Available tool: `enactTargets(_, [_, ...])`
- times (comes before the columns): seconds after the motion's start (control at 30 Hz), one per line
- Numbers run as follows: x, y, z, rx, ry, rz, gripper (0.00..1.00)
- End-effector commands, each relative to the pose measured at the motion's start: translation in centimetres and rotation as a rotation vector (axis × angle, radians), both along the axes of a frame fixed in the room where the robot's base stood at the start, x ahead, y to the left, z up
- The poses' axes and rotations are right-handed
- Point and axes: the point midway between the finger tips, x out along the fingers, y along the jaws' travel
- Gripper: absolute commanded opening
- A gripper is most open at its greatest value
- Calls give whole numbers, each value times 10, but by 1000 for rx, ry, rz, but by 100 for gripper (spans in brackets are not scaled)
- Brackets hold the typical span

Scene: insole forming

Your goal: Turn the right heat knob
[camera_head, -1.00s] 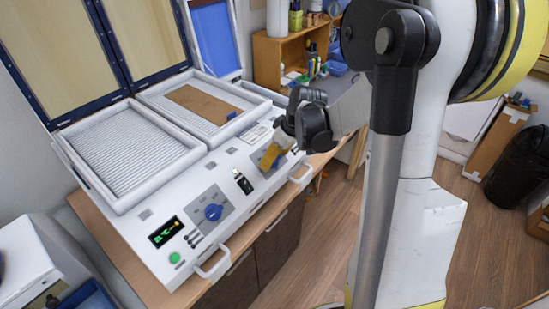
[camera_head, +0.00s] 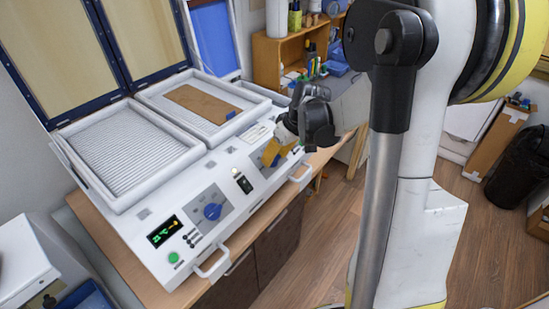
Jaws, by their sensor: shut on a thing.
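The white forming machine (camera_head: 150,212) stands on a wooden bench. The right heat knob (camera_head: 276,160) is on the front panel's right side, with only a bit of blue showing behind the fingers. My gripper (camera_head: 272,152) reaches in from the right, and its tan fingertips are closed around the knob. The exact turn of this knob is hidden. The left heat knob (camera_head: 212,211) is blue and in plain view, beside a lit display (camera_head: 163,232).
Two framed beds sit on top of the machine; the right one holds a brown sheet (camera_head: 200,103). White handles (camera_head: 213,266) stick out along the front edge. A wooden shelf (camera_head: 275,55) stands behind.

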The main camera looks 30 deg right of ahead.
Motion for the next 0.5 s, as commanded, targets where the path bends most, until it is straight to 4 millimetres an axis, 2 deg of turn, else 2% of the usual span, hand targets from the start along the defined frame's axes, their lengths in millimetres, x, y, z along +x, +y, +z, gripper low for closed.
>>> enactTargets(0.5, [0, -4, -4, 297, 109, -354, 10])
